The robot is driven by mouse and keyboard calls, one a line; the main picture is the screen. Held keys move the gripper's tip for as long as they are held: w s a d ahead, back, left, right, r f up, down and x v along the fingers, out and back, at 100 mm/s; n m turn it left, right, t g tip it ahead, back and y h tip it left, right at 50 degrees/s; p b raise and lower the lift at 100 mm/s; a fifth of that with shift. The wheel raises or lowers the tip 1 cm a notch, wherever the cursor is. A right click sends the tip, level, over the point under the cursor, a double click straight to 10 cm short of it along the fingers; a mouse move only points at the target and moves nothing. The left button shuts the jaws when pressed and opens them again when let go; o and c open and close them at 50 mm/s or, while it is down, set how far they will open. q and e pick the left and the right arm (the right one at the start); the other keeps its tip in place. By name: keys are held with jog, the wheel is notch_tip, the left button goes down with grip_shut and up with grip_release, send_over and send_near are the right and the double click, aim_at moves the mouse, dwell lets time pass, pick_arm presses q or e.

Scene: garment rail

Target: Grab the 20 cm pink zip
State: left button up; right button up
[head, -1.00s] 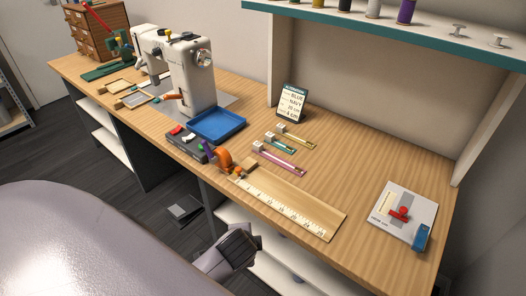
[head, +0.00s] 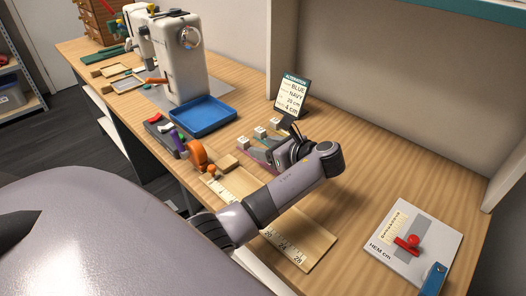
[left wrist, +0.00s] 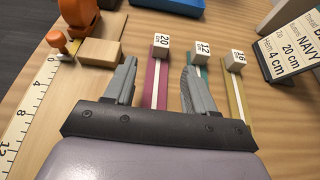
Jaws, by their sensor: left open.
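The pink zip (left wrist: 156,82) lies on the table with a white block marked 20 at its far end. In the left wrist view my left gripper (left wrist: 160,68) is open, one finger on each side of the pink zip. Its right finger is close to the teal zip (left wrist: 197,72), marked 12. A yellow zip (left wrist: 233,95), marked 16, lies further right. In the head view my left gripper (head: 277,152) is over the zips and hides much of them; a bit of the pink zip (head: 257,157) shows. My right gripper is not in view.
A card (left wrist: 288,48) reads Zip 20 cm, Navy, Hem 4 cm. Left of the zips are a wooden block (left wrist: 100,52), an orange object (left wrist: 77,15) and a ruler (left wrist: 28,110). A blue tray (head: 203,117) and sewing machine (head: 180,60) stand behind; a hem board (head: 400,270) lies right.

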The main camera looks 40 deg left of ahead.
aim_at(247, 143)
pick_arm(q)
jog(key=b+x, duration=0.1)
jog(key=x, duration=0.6)
jog(key=shift+r, duration=0.1)
grip_shut()
